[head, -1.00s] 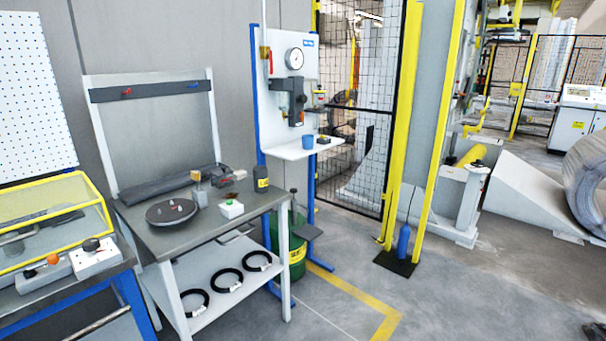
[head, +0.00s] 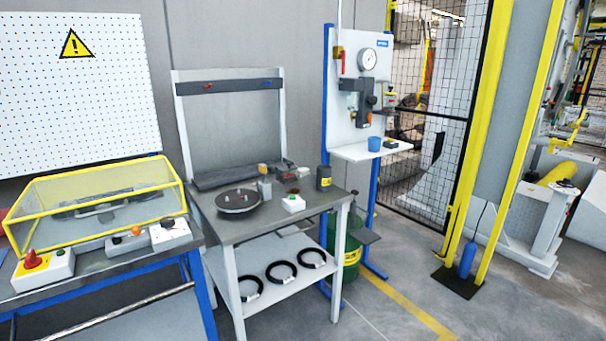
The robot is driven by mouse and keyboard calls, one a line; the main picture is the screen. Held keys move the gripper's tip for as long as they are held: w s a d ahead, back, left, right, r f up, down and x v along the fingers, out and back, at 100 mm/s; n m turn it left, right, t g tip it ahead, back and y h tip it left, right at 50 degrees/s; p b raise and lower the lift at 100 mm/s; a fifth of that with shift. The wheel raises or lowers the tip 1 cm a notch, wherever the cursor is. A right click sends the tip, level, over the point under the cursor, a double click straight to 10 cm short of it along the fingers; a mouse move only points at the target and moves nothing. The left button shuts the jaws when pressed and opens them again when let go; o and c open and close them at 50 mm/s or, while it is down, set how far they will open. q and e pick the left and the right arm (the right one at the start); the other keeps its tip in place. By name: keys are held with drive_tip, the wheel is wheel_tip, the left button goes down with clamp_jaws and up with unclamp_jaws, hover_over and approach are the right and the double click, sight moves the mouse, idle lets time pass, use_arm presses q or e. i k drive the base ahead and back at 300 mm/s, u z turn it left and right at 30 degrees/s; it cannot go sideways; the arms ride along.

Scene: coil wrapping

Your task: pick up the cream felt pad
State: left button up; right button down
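I cannot make out a cream felt pad anywhere in the head view. The grey workbench (head: 228,232) stands near the middle with a dark round plate (head: 238,201) on its top. A small tan-topped item (head: 262,169) stands behind the plate, too small to identify. Neither of my grippers is in view.
On the bench are a white button box (head: 293,204) and a dark canister (head: 324,177); several black rings (head: 281,271) lie on its lower shelf. A yellow-framed clear guard (head: 98,200) is at left. A gauge stand (head: 360,100) stands behind right.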

sight(303, 172)
drive_tip(key=u, duration=0.1)
drive_tip(key=i, duration=0.95)
drive_tip(key=z, duration=0.25)
